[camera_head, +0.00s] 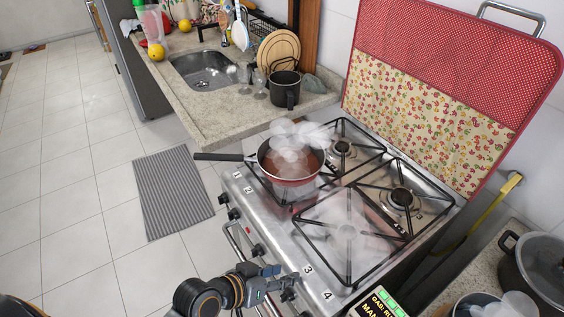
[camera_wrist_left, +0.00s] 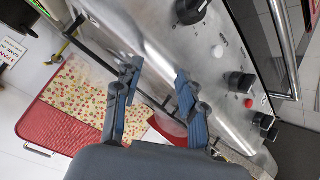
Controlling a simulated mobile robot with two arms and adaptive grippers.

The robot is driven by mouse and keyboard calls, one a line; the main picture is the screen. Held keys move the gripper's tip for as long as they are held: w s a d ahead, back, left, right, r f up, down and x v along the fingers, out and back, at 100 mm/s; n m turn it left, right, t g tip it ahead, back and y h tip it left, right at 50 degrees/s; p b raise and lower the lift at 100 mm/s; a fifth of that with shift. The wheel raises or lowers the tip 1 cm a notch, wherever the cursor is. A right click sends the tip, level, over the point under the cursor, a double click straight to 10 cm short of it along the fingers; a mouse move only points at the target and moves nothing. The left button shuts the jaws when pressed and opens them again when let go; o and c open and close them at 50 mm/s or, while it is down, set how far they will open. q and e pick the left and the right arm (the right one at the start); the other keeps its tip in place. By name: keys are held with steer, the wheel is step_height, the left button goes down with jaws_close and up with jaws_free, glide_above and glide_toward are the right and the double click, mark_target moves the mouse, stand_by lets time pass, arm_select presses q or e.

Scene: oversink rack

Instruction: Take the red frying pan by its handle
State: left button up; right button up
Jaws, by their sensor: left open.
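The red frying pan (camera_head: 291,178) sits on the stove's front burner nearest the sink, with white steam rising over it. Its dark handle (camera_head: 222,157) points left, out past the stove's front edge. My left gripper (camera_head: 283,279) is open and empty at the stove's front edge, nearer to me than the pan and clear of its handle. In the left wrist view its two fingers (camera_wrist_left: 156,78) stand apart, and part of the red pan (camera_wrist_left: 166,131) shows beyond them. The handle is not clear in that view. My right gripper is not in view.
The steel stove (camera_head: 243,201) has raised black grates and front knobs. A red patterned cover (camera_head: 430,105) stands upright behind it. A dark mug (camera_head: 285,90) and a sink (camera_head: 203,70) are on the counter beyond. A large pot (camera_head: 540,262) stands at right. The floor left is open.

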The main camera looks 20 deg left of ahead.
arm_select(q)
steer(key=w+r+t+h, duration=0.1)
steer(key=r, duration=0.1)
steer(key=w+d+r+n+t, duration=0.1)
steer(key=w+r, duration=0.1)
steer(key=r, duration=0.1)
steer(key=w+d+r+n+t+h, duration=0.1)
steer(key=r, duration=0.2)
steer(key=shift+w+d+t+h, duration=0.1)
steer(key=shift+w+t+h, duration=0.15)
steer(key=shift+t+h, duration=0.05)
steer(key=w+a+r+n+t+y, duration=0.2)
steer(key=w+a+r+n+t, duration=0.2)
steer(key=n+t, duration=0.1)
steer(key=n+y, duration=1.2)
steer(key=n, duration=0.2)
glide_toward(233, 161)
steer(key=x, duration=0.5)
steer(key=shift+w+d+p, duration=0.2)
steer(key=shift+d+p, duration=0.1)
steer(key=shift+p, duration=0.1)
steer(key=shift+a+x, duration=0.15)
steer(key=shift+x, duration=1.45)
steer(key=shift+a+x, duration=0.1)
steer(key=shift+x, duration=1.45)
steer(key=shift+s, duration=0.1)
jaws_close()
